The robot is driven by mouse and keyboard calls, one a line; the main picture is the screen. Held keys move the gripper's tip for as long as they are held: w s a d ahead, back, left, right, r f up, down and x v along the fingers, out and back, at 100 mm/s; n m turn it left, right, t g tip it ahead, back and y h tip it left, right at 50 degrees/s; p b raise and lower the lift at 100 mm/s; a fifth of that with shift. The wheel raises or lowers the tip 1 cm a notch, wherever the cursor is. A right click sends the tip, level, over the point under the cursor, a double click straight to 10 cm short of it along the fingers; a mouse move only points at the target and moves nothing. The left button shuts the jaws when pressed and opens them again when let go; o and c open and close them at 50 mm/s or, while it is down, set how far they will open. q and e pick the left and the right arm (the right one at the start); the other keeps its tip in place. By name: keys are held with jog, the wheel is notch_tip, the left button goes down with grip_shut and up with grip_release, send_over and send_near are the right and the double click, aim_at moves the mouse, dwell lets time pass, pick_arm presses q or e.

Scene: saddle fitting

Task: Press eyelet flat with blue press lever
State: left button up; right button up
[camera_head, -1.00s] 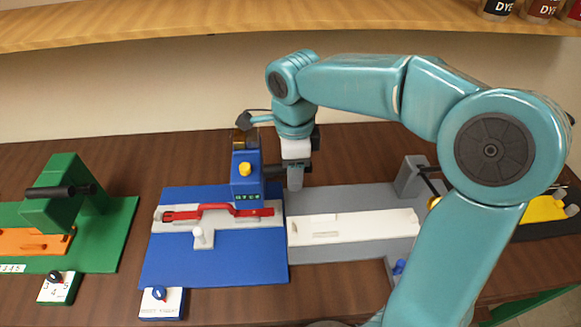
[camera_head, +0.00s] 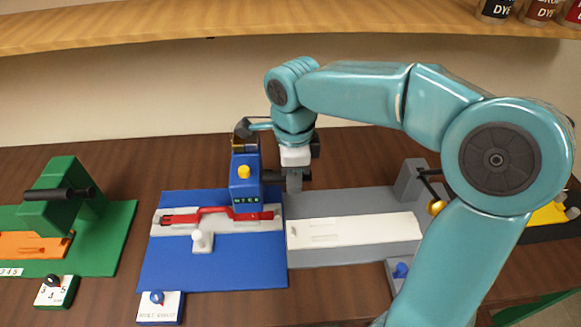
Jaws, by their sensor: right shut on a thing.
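The blue press (camera_head: 246,186) stands at the back right of a blue base plate (camera_head: 200,275), with a yellow button on its front. Its dark lever (camera_head: 272,178) sticks out to the right. My right gripper (camera_head: 294,184) reaches down at the lever's outer end and is shut on it; the fingertips are partly hard to make out. A red strap (camera_head: 190,216) lies in a light grey fixture, its right end under the press head. I cannot make out the eyelet. My left gripper is not in view.
A green press (camera_head: 58,208) with an orange piece stands at left. A grey station (camera_head: 335,255) with a white strip lies at right, with a brass ball (camera_head: 436,207) beyond. My right arm crosses the right side. A shelf runs above.

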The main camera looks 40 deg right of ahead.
jog(key=shift+s+a+f+b, duration=0.3)
jog(key=shift+a+f, duration=0.05)
jog(key=shift+f, duration=0.15)
